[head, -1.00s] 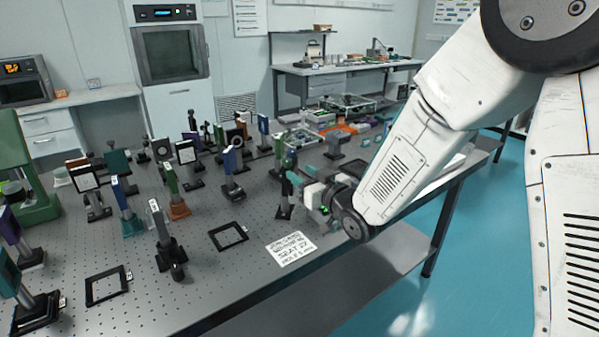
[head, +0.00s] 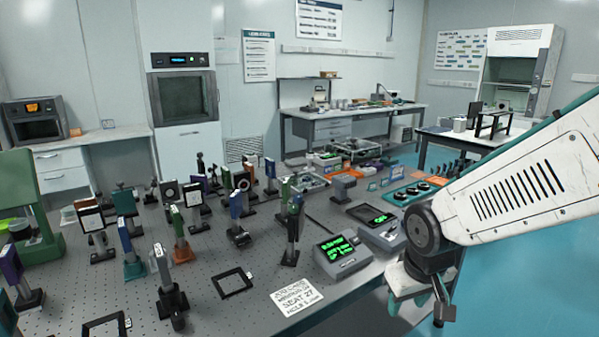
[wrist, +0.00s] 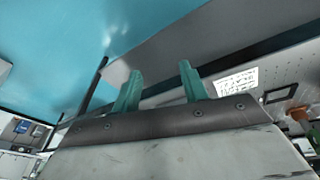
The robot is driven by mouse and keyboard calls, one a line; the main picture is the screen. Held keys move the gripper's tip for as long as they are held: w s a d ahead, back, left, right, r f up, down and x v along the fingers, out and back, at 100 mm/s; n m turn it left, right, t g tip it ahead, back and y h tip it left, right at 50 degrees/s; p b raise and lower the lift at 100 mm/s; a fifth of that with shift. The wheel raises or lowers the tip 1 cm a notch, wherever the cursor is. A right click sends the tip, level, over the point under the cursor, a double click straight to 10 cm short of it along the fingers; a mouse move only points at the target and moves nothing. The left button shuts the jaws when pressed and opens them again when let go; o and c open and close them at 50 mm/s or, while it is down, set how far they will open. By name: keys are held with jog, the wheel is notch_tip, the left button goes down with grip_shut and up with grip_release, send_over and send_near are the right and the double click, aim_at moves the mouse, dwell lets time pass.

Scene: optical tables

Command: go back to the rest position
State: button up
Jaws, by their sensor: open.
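My gripper (head: 418,300) hangs at the right front of the optical table in the head view, pointing down beside the table's edge. In the wrist view its two teal fingers (wrist: 160,88) stand apart with nothing between them. Beyond the fingers are the table's edge, the blue floor and the dark grey shelf below the tabletop. My gripper touches nothing that I can see.
The perforated optical table (head: 215,312) holds several post-mounted optics. A printed card (head: 297,293) lies near its front edge, beside a black square frame (head: 233,283). Blue floor (head: 520,270) is open at right.

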jog(key=s+d+r+m, duration=0.1)
jog(key=s+d+r, duration=0.2)
jog(key=s, duration=0.6)
jog(key=s+d+r+m+g, duration=0.1)
jog(key=s+d+r, duration=0.2)
jog(key=s+r, duration=0.5)
jog(key=shift+s+r+m, duration=0.15)
jog(key=shift+s+m, duration=0.25)
jog(key=shift+s, duration=0.35)
dwell(0.6)
